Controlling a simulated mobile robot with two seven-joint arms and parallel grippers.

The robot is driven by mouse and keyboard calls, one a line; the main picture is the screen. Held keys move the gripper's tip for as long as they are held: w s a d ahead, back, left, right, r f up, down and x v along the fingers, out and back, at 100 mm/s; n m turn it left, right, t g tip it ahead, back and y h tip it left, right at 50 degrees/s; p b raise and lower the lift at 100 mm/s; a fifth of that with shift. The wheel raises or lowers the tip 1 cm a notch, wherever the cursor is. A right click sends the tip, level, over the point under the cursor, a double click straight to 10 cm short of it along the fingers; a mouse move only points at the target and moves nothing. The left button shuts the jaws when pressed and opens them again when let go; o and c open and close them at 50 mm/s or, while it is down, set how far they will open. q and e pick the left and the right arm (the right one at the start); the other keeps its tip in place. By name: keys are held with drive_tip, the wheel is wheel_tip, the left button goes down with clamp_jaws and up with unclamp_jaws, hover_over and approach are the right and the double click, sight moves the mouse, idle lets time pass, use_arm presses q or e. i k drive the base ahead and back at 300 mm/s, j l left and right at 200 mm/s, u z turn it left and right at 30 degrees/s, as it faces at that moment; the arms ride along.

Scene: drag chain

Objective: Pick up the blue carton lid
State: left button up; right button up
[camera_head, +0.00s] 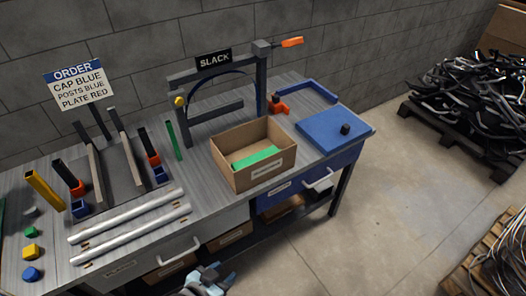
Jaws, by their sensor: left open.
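The blue carton lid (325,133) is a flat blue panel with a small black knob (346,129) on top. It lies at the right end of the workbench, to the right of the open brown carton (263,175). A green piece (255,158) lies inside the carton. My left gripper (212,279) shows at the bottom edge, in front of the bench and well away from the lid. It is open, with nothing seen between its fingers. My right gripper is not in view.
A dark frame with a SLACK sign (213,59) stands behind the carton. An orange-red clamp piece (280,105) sits near the lid's back left. Two pale rails (130,222) and several coloured parts fill the bench's left. Open floor lies right of the bench.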

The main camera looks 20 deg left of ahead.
sight(330, 130)
drive_tip(key=i+u, duration=0.3)
drive_tip(key=i+l+u, duration=0.3)
drive_tip(key=i, duration=0.15)
drive_tip(key=i+l+u, duration=0.15)
drive_tip(key=i+u, duration=0.15)
drive_tip(key=i, duration=0.05)
